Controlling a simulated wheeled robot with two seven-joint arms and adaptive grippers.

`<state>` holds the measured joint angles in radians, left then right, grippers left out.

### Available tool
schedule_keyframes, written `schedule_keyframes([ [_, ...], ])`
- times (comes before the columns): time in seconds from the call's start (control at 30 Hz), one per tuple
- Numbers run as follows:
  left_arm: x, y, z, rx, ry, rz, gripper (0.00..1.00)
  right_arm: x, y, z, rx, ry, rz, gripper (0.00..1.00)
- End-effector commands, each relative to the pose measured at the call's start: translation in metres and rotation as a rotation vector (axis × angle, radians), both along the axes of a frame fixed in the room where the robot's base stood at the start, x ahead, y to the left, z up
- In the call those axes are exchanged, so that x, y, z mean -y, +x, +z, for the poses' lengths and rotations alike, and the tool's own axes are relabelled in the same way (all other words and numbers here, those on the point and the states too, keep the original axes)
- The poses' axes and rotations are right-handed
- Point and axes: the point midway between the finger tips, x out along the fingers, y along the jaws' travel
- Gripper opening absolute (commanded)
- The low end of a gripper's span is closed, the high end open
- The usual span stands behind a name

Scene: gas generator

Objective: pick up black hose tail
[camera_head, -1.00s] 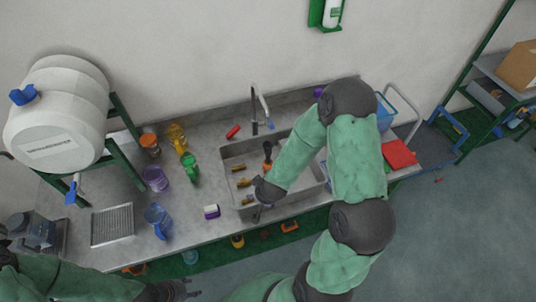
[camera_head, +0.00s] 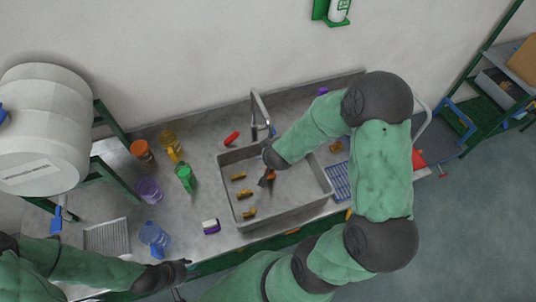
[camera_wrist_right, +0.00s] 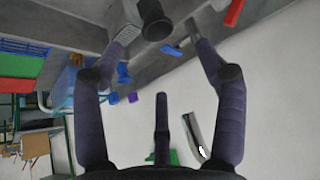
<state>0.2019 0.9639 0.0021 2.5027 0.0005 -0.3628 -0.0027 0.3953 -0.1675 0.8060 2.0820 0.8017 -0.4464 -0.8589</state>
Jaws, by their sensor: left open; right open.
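In the right wrist view, a black flanged cylinder (camera_wrist_right: 154,20) lies at the top between my open right gripper's fingertips (camera_wrist_right: 150,42); whether it is the hose tail, or is touched, I cannot tell. In the head view, my right gripper (camera_head: 266,172) reaches over the grey sink (camera_head: 240,219), beside a small orange piece (camera_head: 272,175), and its wrist hides part of that area. Brass-coloured fittings (camera_head: 244,194) lie in the sink's left side. My left gripper (camera_head: 184,268) is open and empty at the counter's front edge.
A faucet (camera_head: 262,112) rises behind the sink. Left of it stand a green bottle (camera_head: 185,177), a purple cup (camera_head: 149,190) and a blue jug (camera_head: 155,236). A red piece (camera_head: 232,138) lies behind the sink. A blue rack (camera_head: 339,182) is at right.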

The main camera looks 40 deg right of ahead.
Motion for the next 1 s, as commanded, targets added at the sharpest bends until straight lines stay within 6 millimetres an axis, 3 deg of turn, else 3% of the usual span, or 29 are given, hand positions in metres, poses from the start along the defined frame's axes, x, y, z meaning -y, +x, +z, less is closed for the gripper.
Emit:
schedule_keyframes([
  [0.3,0.000,-0.001,-0.013,-0.002,0.000,0.000,0.47,0.011,0.019,-0.038,-0.002,0.001,0.000,0.72],
  [0.57,0.000,-0.001,-0.016,-0.001,0.000,0.001,0.47,0.016,0.027,-0.051,-0.001,0.001,-0.001,0.72],
  [0.8,0.000,-0.001,-0.022,-0.001,0.000,0.001,0.47,0.027,0.041,-0.079,-0.003,0.001,0.000,0.72],
  [1.0,0.000,-0.001,-0.023,-0.001,0.000,0.001,0.47,0.031,0.047,-0.091,-0.002,0.001,0.000,0.72],
])
